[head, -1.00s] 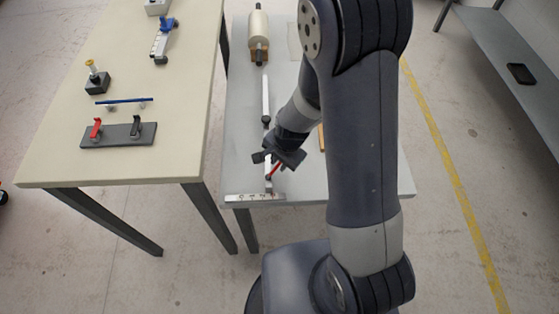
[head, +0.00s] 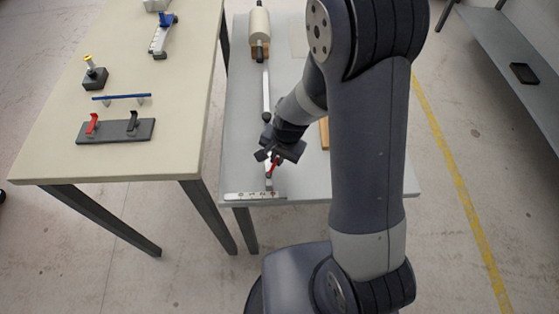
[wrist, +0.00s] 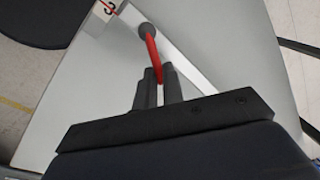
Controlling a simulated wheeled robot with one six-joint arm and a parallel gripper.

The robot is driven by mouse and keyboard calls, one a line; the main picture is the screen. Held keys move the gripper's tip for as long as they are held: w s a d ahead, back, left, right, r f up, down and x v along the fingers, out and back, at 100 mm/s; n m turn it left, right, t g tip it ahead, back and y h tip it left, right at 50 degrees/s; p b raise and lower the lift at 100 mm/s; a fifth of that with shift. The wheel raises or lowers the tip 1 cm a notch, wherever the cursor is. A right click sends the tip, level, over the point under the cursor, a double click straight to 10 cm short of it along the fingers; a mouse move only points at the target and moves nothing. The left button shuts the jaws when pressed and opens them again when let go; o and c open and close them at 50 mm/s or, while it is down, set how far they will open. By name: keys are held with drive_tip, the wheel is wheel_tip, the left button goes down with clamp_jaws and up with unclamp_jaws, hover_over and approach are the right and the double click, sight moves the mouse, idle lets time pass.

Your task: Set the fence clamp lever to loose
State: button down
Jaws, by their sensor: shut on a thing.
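The red fence clamp lever (wrist: 152,52) shows in the wrist view, with its dark round pivot (wrist: 147,30) at the upper end on the pale metal fence bar (wrist: 190,60). My gripper (wrist: 158,78) is shut on the lower end of the lever, one dark finger on each side. In the head view my gripper (head: 272,158) is over the front part of the grey table, with the red lever (head: 272,169) showing just below the fingers. The fence bar (head: 266,90) runs away along the table.
A marked scale strip (head: 255,196) lies at the grey table's front edge. On the cream table (head: 60,160) at left is a dark base (head: 105,133) with red and black levers.

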drive_tip(key=n+b, duration=0.1)
drive_tip(key=a+n, duration=0.1)
drive_tip(key=shift+w+f+n+b, duration=0.15)
drive_tip(key=shift+w+n+b, duration=0.15)
drive_tip(key=shift+w+b, duration=0.05)
drive_tip(key=shift+w+a+n+g+b, duration=0.1)
drive_tip(key=shift+a+n+g+b, duration=0.3)
drive_tip(key=shift+n, duration=0.55)
drive_tip(key=shift+w+a+n+g+b, duration=0.1)
drive_tip(key=shift+a+n+g+b, duration=0.15)
drive_tip(key=shift+n+b, duration=0.5)
drive_tip(key=shift+n, duration=0.3)
drive_tip(key=c, duration=1.5)
unclamp_jaws()
drive_tip(key=shift+r, duration=0.25)
drive_tip(key=r, duration=0.3)
drive_tip(key=d+r+p, duration=0.1)
drive_tip(key=r, duration=0.3)
drive_tip(key=d+r, duration=0.1)
drive_tip(key=r, duration=0.2)
drive_tip(key=shift+r, duration=0.2)
